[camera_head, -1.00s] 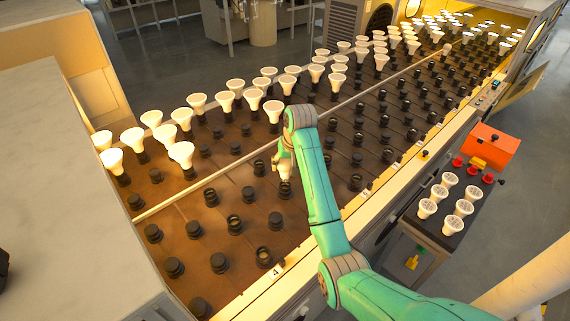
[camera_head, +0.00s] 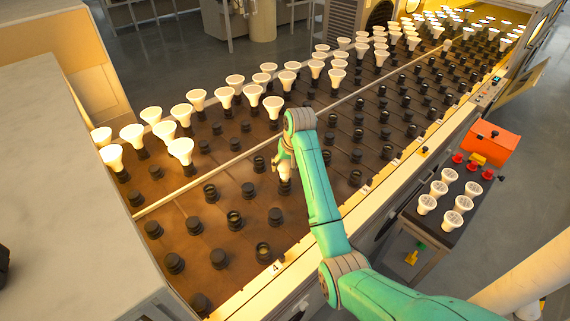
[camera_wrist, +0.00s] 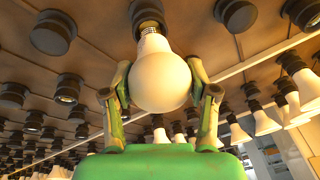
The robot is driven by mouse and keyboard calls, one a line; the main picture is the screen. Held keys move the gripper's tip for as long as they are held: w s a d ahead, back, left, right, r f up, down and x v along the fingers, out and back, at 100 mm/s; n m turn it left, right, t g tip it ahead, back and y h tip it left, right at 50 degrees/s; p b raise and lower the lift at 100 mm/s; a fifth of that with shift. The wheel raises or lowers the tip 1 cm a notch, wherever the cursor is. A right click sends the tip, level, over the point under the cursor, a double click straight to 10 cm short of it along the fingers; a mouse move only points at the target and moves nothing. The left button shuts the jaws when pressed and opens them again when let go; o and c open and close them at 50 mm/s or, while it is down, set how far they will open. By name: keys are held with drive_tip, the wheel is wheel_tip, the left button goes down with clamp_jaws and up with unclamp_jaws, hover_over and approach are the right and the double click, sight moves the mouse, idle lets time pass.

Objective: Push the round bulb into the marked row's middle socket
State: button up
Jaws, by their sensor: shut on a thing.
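The round bulb (camera_wrist: 160,82) is white with a silver screw base. My gripper (camera_wrist: 159,70) is shut on it, one finger on each side of the globe. In the wrist view its screw base points at a black socket (camera_wrist: 147,14) and meets or nearly meets its mouth; some thread still shows. In the head view the bulb (camera_head: 285,173) stands roughly upright over a socket (camera_head: 285,188), partly hidden by my gripper (camera_head: 284,160). A label reading 4 (camera_head: 276,268) is on the near rail; I cannot tell whether the bulb's socket lies in that row.
The brown socket bed (camera_head: 185,205) holds several empty sockets around the gripper. Lit reflector bulbs (camera_head: 181,151) fill the far side beyond a pale rail (camera_head: 180,190). A stand (camera_head: 440,235) with several white bulbs and an orange box (camera_head: 490,143) is at right.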

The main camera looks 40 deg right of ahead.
drive_tip(key=shift+f, duration=0.85)
drive_tip(key=o, duration=1.2)
drive_tip(key=shift+v, duration=3.75)
